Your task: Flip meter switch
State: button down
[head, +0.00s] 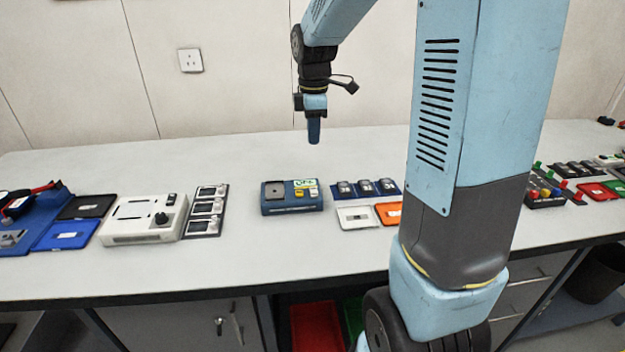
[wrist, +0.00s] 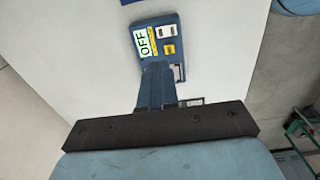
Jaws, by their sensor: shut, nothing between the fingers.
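The blue meter box (head: 291,206) stands on the bench near its middle in the head view. It also shows in the wrist view (wrist: 172,22), partly hidden by my fingers. Its display (wrist: 145,40) reads OFF. Beside the display are a white part (wrist: 165,31) and a yellow part (wrist: 169,49); I cannot tell for sure which is the switch or how it is set. My gripper (head: 314,142) is shut, points down and is empty. It hangs above and behind the meter in the head view, apart from it. In the wrist view the shut fingers (wrist: 157,72) overlap the meter.
Right of the meter lie a row of dark blue modules (head: 365,188), a white tray (head: 357,217) and an orange tray (head: 389,213). A white instrument (head: 145,219) and a switch strip (head: 207,210) stand to the left. The bench (head: 270,255) in front of the meter is clear.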

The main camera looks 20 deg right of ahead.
jog(key=shift+w+f, duration=0.1)
dwell(0.5)
jog(key=shift+s+a+r, duration=0.15)
jog(key=shift+s+r, duration=0.15)
jog(key=shift+s, duration=0.45)
jog(key=shift+r, duration=0.15)
notch_tip(320, 180, up, 14)
jog(key=s, duration=0.1)
jog(key=shift+s+a+f, duration=0.2)
jog(key=shift+s+f, duration=0.05)
jog(key=shift+s, duration=0.15)
